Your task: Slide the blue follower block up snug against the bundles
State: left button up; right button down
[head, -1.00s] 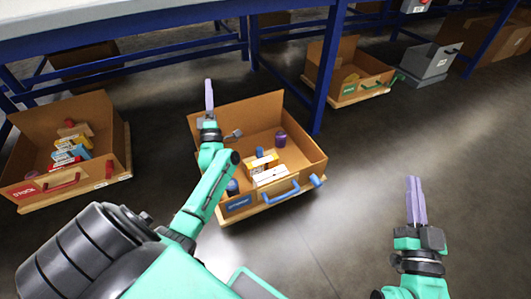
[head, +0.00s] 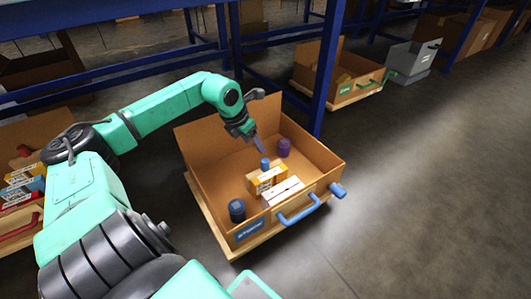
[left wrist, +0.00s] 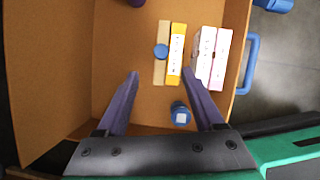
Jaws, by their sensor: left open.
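The follower block (left wrist: 160,71) shows in the left wrist view as a narrow tan block with a round blue knob (left wrist: 161,51) on top. The blue knob also shows in the head view (head: 265,163). The block stands beside a yellow-orange bundle (left wrist: 177,52), with little or no gap visible. White and pink bundles (left wrist: 207,60) stand further right, across a gap from the yellow one. My left gripper (left wrist: 161,74) is open and empty above the cardboard box (head: 205,157); its tips show near the knob in the head view (head: 260,147). My right gripper is out of view.
A blue cylinder (head: 237,210) and a purple cylinder (head: 283,148) stand in the box. The box has a blue handle (head: 299,210) in front. Blue rack posts (head: 327,65) rise behind it. Another box (head: 338,78) stands further back. Floor at right is clear.

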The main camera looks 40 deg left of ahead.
aim_at(264, 160)
pick_arm(q)
jog(key=b+x, duration=0.6)
jog(key=x, duration=0.7)
jog(key=shift+d, duration=0.1)
jog(key=shift+w+r, duration=0.1)
grip_shut()
dwell(0.6)
